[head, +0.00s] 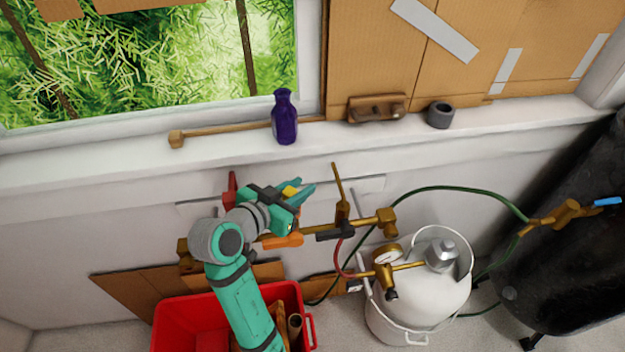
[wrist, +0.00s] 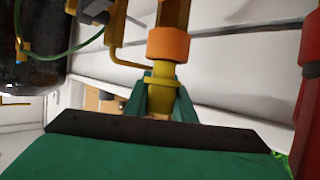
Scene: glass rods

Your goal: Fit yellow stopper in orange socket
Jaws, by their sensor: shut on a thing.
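My gripper (wrist: 162,100) is shut on the yellow stopper (wrist: 162,76), with a green finger on each side of it in the wrist view. The orange socket (wrist: 169,44) is a collar on a brass pipe, directly beyond the stopper. The stopper's narrow end lines up with the socket's lower edge and appears to meet it. I cannot tell how far it is inside. In the head view, my gripper (head: 303,194) is in front of the wall below the sill, with a bit of the yellow stopper (head: 290,191) showing. The socket cannot be clearly made out there.
A brass pipe with a valve (head: 342,212) is close right of my gripper. A white gas tank (head: 425,295) with gauge and green hose stands right. A red crate (head: 180,320) is below my arm. A purple bottle (head: 285,120) stands on the sill.

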